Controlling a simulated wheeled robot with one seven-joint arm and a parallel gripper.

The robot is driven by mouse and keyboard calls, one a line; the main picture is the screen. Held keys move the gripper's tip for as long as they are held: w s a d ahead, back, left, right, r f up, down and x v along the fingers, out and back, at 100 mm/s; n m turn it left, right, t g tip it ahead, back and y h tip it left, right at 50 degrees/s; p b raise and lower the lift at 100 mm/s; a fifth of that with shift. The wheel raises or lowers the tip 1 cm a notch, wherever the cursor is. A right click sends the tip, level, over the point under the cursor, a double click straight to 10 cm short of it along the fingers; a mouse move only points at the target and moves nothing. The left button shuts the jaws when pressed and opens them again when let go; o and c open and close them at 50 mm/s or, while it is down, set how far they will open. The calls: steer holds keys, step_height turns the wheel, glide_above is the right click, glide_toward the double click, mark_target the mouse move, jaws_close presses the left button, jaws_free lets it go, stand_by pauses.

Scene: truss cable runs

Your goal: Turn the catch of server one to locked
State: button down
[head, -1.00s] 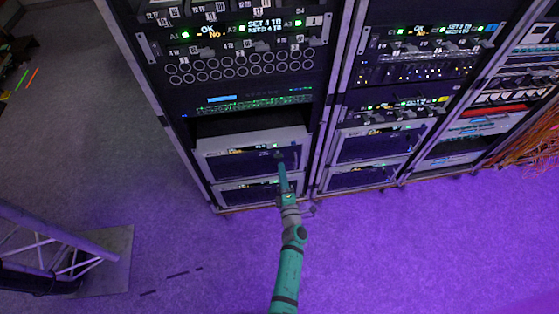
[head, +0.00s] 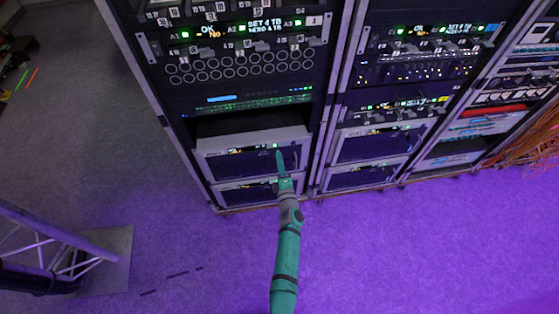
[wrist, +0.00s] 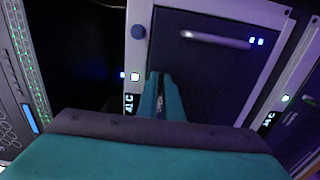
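A server with a pale frame and dark front (head: 230,162) sits low in the left rack; I take it as server one, its label being too small to read surely. My gripper (head: 279,153) is in front of its upper right part, fingers together with nothing seen between them. A round blue knob (wrist: 138,32), perhaps the catch, sits on that frame, apart from the fingertips. A bar handle (wrist: 215,38) crosses the dark front. Contact cannot be told.
A dark open gap (head: 240,124) lies above the server, and another unit (head: 245,192) sits below. A second rack (head: 370,145) stands close on the right. A truss foot (head: 100,262) stands at the lower left. The purple-lit floor in front is clear.

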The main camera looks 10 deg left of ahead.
steer(key=shift+m, duration=9)
steer(key=c, duration=1.9)
jaws_free()
